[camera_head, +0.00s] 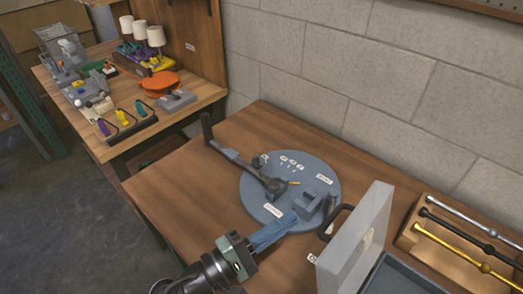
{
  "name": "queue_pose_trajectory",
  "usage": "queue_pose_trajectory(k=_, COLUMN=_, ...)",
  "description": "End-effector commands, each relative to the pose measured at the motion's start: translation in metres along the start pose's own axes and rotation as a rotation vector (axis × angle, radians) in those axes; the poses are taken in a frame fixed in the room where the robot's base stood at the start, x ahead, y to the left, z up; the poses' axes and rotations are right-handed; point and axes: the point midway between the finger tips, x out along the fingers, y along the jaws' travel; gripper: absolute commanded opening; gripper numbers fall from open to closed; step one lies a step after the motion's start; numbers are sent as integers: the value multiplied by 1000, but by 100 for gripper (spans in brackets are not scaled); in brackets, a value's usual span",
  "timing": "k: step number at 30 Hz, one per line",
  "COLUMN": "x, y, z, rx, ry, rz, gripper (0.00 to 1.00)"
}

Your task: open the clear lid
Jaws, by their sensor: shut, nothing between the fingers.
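The clear lid (352,248) is a frosted, see-through shallow cover at the lower right. It stands about upright at the left side of a grey box (412,279), whose inside shows in part and is cut off by the lower picture edge. A black handle (337,217) sticks out from the lid's left face. My gripper (291,217) is shut and empty, with its blue fingers over the front of a round blue-grey plate. It is to the left of the lid and its handle, apart from them in the picture.
The round plate (256,198) carries a dark lever arm (240,166) and small labels. A wooden tray (412,234) with metal rods stands at the right. The wooden table (165,190) is bare at left. A second table with lamp parts (140,60) stands behind.

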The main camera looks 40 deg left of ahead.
Motion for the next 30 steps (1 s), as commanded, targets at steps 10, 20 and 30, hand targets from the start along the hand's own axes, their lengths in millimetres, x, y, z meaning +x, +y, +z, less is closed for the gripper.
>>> queue_pose_trajectory(k=10, x=33, y=2, z=31, rx=-1, ry=1, rz=0, gripper=0)
queue_pose_trajectory(k=20, x=34, y=0, z=39, rx=0, ry=1, rz=1, gripper=0)
queue_pose_trajectory(k=30, x=40, y=8, z=59, rx=103, ry=-2, rz=-28, gripper=0)
